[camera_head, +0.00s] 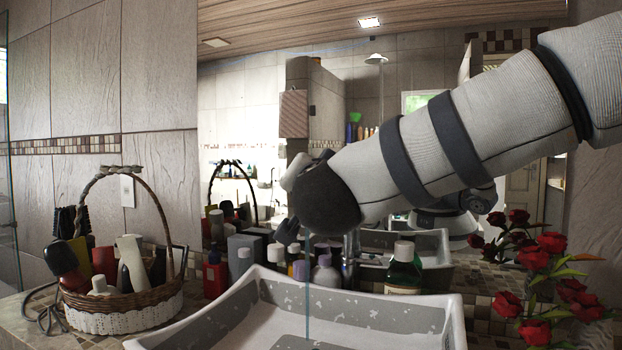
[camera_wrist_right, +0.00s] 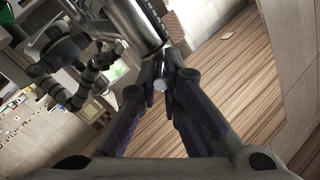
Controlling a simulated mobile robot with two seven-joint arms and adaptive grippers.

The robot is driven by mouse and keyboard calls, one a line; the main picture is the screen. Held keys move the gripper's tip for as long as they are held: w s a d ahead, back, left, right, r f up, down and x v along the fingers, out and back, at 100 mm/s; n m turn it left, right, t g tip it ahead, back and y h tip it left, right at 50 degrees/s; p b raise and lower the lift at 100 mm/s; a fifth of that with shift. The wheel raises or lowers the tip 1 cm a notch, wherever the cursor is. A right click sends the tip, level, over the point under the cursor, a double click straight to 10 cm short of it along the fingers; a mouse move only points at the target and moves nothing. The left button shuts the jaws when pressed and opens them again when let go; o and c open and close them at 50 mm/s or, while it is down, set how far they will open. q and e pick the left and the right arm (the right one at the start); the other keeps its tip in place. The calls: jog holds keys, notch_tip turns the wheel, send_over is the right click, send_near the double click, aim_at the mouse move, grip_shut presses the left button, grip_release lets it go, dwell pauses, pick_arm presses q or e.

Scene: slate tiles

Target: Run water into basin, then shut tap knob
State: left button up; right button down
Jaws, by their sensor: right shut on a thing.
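The white basin (camera_head: 455,312), with worn grey patches, stands on the counter at the bottom middle of the head view. A thin bluish vertical line of water (camera_head: 307,285) falls into it. The metal tap (camera_wrist_right: 135,20) shows at the top of the right wrist view. My right gripper (camera_wrist_right: 160,72) has its two fingers closed together on a small metal part at the tap, the tap knob (camera_wrist_right: 159,84), mostly hidden between the fingertips. In the head view my right arm comes in from the right and its wrist hides the fingertips and most of the tap. My left gripper is not in view.
A wicker basket (camera_head: 125,310) of toiletries stands left of the basin. Several bottles, including a green one (camera_head: 404,270), line the basin's back edge below the mirror (camera_head: 240,100). Red flowers (camera_head: 550,242) stand close on the right.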

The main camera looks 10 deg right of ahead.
jog(key=shift+r, duration=0.15)
jog(key=c, duration=1.7)
grip_release()
jog(key=shift+w, duration=0.1)
jog(key=s+a, duration=0.1)
jog(key=s, duration=1.1)
jog(key=shift+a, duration=0.3)
